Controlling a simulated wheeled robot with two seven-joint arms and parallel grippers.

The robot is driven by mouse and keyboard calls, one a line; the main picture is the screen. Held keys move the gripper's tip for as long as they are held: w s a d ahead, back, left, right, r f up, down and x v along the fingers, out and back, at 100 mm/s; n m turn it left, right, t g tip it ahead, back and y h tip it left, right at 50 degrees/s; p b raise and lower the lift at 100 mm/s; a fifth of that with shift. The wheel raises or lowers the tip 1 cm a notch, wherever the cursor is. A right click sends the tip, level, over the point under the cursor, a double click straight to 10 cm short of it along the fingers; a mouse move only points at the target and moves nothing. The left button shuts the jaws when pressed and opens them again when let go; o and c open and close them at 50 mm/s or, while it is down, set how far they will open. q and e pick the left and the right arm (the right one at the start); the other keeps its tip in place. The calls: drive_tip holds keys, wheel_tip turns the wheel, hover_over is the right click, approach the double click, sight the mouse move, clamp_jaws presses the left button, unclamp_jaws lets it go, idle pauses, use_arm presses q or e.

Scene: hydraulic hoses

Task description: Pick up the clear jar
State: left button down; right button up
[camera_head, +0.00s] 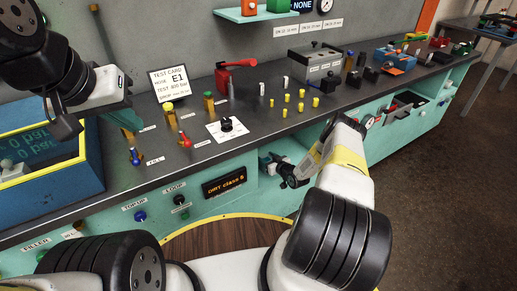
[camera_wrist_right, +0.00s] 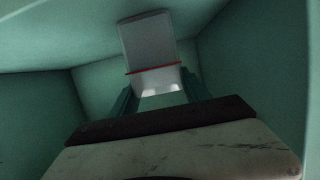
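The clear jar (camera_wrist_right: 150,45) shows in the right wrist view as a pale, see-through upright shape with a red line across it. It stands inside a teal-walled compartment. My right gripper (camera_wrist_right: 158,97) has its two teal fingers apart, pointing at the jar's lower part; I cannot tell whether they touch it. In the head view my right gripper (camera_head: 272,163) reaches into the opening under the bench top, and the jar cannot be made out there. My left gripper (camera_head: 128,117) hangs above the left part of the bench; its finger opening is not clear.
The dark bench top (camera_head: 240,125) carries several yellow pegs, a red tool (camera_head: 232,75), a test card (camera_head: 169,83) and a grey box (camera_head: 315,62). A blue bin with a yellow rim (camera_head: 60,163) stands at left. Compartment walls (camera_wrist_right: 50,110) lie close around my right gripper.

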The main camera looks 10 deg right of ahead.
drive_tip(key=c, duration=0.3)
